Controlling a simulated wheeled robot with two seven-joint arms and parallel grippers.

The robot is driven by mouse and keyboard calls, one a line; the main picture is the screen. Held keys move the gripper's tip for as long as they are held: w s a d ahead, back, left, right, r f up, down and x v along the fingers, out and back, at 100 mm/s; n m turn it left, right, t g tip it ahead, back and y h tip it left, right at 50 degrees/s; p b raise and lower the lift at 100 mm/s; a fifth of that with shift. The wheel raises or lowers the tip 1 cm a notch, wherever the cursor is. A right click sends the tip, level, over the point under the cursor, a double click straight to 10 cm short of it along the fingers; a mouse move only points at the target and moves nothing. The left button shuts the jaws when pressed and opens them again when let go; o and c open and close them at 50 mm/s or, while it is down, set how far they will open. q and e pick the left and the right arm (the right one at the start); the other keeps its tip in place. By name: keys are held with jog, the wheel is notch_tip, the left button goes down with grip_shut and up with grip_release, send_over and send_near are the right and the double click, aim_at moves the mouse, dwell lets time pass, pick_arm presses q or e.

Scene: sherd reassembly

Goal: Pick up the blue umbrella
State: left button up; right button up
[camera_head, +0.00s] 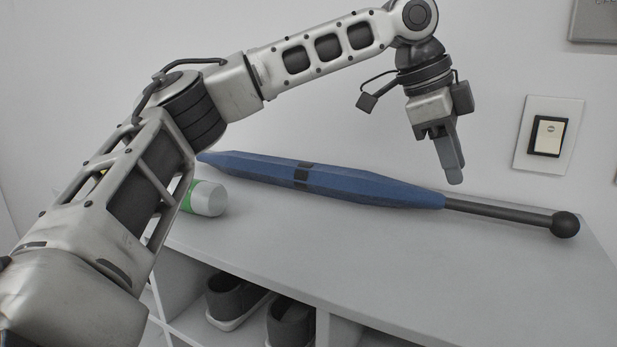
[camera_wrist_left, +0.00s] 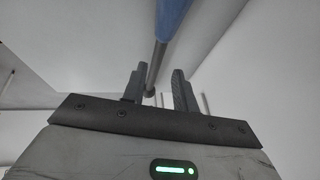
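The blue umbrella (camera_head: 370,186) lies closed on the white cabinet top, its dark shaft and round black knob pointing right. A black band crosses its blue canopy. My left gripper (camera_head: 454,182) points down just above the place where canopy meets shaft. In the left wrist view the fingers (camera_wrist_left: 158,70) are apart, so it is open. The dark shaft (camera_wrist_left: 152,70) shows between them, with the blue canopy (camera_wrist_left: 172,16) beyond. The gripper does not hold it. My right gripper is not in view.
A white and green cylinder (camera_head: 207,198) lies on the cabinet top (camera_head: 400,262) at left, partly behind my left arm. Dark shoes (camera_head: 236,297) stand in the shelf below. A wall switch (camera_head: 548,136) is at right. The front of the top is clear.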

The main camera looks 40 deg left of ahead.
aim_at(450, 198)
pick_arm(q)
jog(key=f, duration=0.3)
jog(key=w+f, duration=0.1)
jog(key=f, duration=0.1)
jog(key=shift+d+f+p, duration=0.1)
jog(key=shift+f+p, duration=0.15)
jog(key=shift+p, duration=0.05)
jog(key=shift+d+f, duration=0.1)
jog(key=shift+f, duration=0.1)
grip_shut()
